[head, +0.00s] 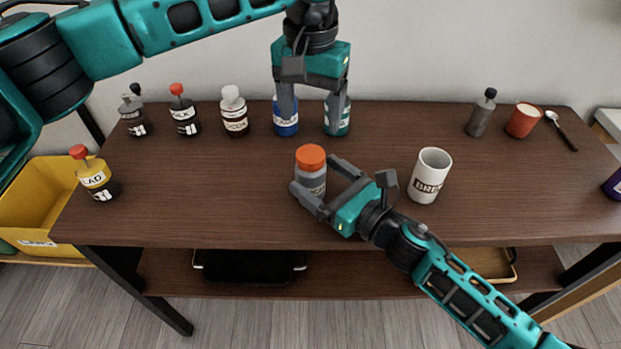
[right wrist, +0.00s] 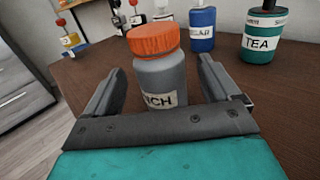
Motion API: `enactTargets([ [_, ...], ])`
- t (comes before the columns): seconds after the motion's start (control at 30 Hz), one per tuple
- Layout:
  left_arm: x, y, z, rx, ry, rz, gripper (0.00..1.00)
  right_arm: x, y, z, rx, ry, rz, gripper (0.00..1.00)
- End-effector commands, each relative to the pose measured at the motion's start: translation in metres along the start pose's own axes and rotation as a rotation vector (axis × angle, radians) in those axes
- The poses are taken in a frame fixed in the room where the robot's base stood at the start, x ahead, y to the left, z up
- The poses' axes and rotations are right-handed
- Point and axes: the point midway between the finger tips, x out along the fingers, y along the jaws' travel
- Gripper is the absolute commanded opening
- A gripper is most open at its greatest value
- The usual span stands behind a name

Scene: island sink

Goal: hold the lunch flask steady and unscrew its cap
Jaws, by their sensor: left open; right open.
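The lunch flask (head: 312,178) stands upright on the brown table, a grey body with a pale label. Its orange cap (head: 310,157) sits on top. In the right wrist view the flask (right wrist: 160,78) stands between the fingers, with its orange cap (right wrist: 152,40) above them. My right gripper (head: 318,182) is open around the flask's body, with a gap visible on each side in the right wrist view. My left gripper (head: 313,112) is open and empty, pointing down behind and above the flask, in front of the blue and teal bottles.
A blue bottle (head: 286,124) and a teal bottle (head: 337,123) stand behind the flask, partly covered by my left fingers. A white mug (head: 429,175) stands right of my right gripper. Several bottles, including a cocoa one (head: 234,113), line the back left. The table (head: 210,190) is clear left of the flask.

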Motion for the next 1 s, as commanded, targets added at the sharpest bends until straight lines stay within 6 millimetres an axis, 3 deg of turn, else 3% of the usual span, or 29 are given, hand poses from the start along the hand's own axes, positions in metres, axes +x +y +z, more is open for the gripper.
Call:
enactTargets([
  [0.1, 0.0, 0.0, 0.0, 0.0, 0.0, 0.001, 0.73, 0.022, 0.0, 0.001, 0.001, -0.002, 0.0, 0.89],
  [0.3, 0.0, 0.0, 0.0, 0.0, 0.0, 0.001, 0.73, 0.043, 0.0, 0.0, 0.001, -0.001, -0.001, 0.89],
  [0.7, 0.0, 0.0, 0.0, 0.0, 0.0, 0.002, 0.73, 0.049, 0.0, 0.0, 0.001, 0.0, 0.0, 0.88],
  [1.0, 0.0, 0.0, 0.0, 0.0, 0.0, 0.002, 0.73, 0.048, 0.0, 0.0, 0.002, 0.0, 0.0, 0.6],
])
